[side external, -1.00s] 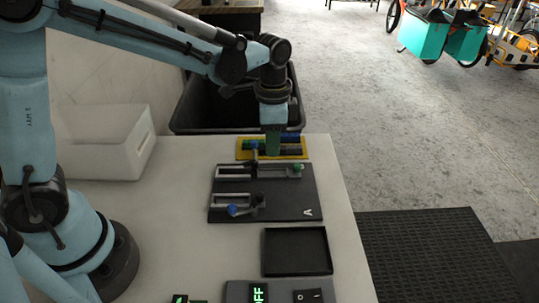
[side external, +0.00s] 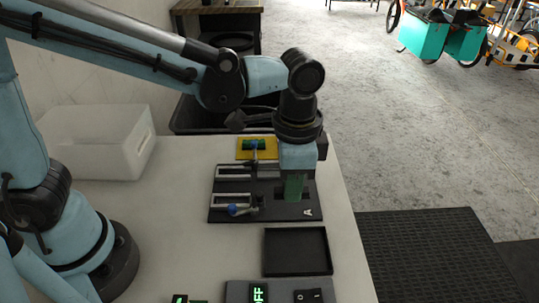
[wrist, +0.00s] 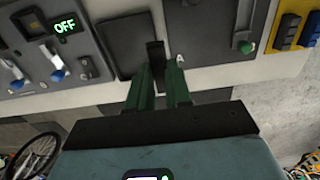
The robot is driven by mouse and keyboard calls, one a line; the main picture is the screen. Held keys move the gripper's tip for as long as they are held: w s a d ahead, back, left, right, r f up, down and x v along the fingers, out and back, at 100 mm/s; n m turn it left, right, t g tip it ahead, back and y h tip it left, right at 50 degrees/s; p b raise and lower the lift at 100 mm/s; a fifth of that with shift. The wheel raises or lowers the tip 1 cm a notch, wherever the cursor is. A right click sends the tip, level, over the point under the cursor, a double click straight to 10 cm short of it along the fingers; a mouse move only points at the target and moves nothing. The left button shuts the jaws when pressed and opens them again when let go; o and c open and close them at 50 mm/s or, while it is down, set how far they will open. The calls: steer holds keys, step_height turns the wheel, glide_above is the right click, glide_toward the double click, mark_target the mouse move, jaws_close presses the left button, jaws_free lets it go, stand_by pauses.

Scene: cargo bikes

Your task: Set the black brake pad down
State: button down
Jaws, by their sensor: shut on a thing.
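My gripper (side external: 293,187) hangs over the right part of the black fixture board (side external: 225,214), in front of the yellow tray. In the wrist view its two green fingers (wrist: 157,68) are shut on the black brake pad (wrist: 155,53), a narrow dark piece sticking out past the fingertips. In the side view I cannot clearly make out the pad against the dark board. The empty square black tray (side external: 296,252) lies nearer the camera; it also shows in the wrist view (wrist: 120,42), beside the pad.
A white bin (side external: 95,145) stands at left.

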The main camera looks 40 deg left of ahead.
steer(key=s+d+r, duration=0.1)
steer(key=s+d, duration=0.7)
steer(key=s, duration=0.6)
glide_above(297, 252)
step_height(297, 252, down, 6)
steer(key=shift+f, duration=2.3)
steer(key=shift+f, duration=0.15)
steer(key=c, duration=1.1)
jaws_free()
steer(key=shift+o, duration=0.2)
